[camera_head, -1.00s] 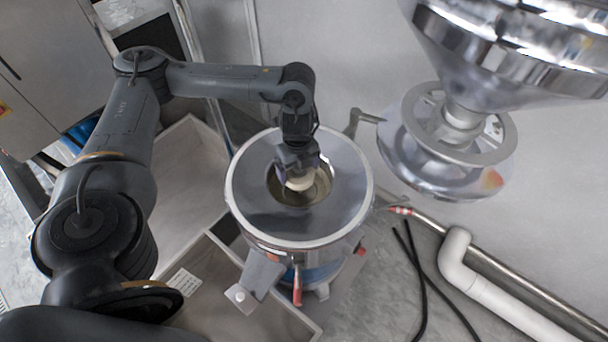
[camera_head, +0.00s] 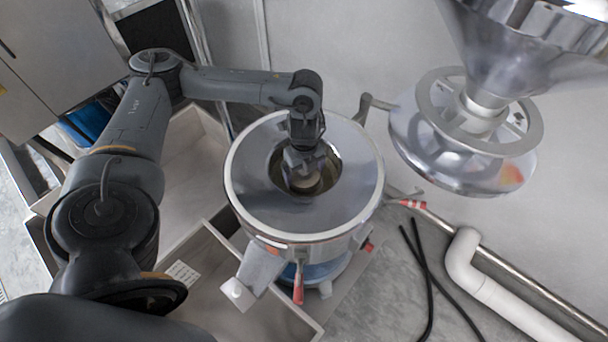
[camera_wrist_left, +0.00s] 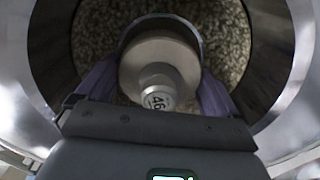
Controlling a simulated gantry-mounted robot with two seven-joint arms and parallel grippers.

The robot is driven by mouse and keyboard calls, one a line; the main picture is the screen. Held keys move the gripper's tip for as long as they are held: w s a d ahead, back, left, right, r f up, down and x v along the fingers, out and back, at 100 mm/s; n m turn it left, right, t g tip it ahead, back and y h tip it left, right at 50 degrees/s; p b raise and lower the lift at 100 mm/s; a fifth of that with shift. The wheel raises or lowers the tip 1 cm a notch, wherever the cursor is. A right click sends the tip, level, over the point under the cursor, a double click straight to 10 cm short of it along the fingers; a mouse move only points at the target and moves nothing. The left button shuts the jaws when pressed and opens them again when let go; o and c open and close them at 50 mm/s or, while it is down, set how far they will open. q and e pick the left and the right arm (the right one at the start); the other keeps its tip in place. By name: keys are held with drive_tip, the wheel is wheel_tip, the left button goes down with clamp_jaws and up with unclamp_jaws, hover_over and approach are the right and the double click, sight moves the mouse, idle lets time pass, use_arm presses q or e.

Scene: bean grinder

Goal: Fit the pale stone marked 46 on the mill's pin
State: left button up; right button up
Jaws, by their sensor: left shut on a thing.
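The pale stone marked 46 (camera_wrist_left: 160,55) is a round disc with a smaller knob that carries the number, seen in the left wrist view. My left gripper (camera_wrist_left: 155,85) is shut on it, with one finger on each side. In the head view the gripper (camera_head: 304,172) points down into the central opening of the mill (camera_head: 255,200), and the stone (camera_head: 307,184) shows below the fingers inside the opening. A speckled, bean-like surface (camera_wrist_left: 232,50) lies under the stone in the wrist view. The mill's pin is not visible. My right gripper is out of view.
A metal hopper with a round ring and plate (camera_head: 460,160) hangs at the upper right. Open bins (camera_head: 190,160) stand left of and below the mill. A white pipe (camera_head: 500,298) and black cables (camera_head: 420,275) lie at the lower right.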

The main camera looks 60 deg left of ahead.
use_arm(q)
drive_tip(key=shift+f, duration=0.45)
drive_tip(key=o, duration=1.1)
drive_tip(key=shift+f, duration=0.1)
drive_tip(key=shift+o, duration=0.2)
drive_tip(key=shift+r, duration=0.45)
wheel_tip(320, 180, up, 10)
drive_tip(key=p, duration=0.6)
drive_tip(key=shift+w+f+p, duration=0.1)
drive_tip(key=shift+f+p, duration=0.05)
drive_tip(key=shift+p, duration=0.25)
drive_tip(key=shift+r, duration=0.75)
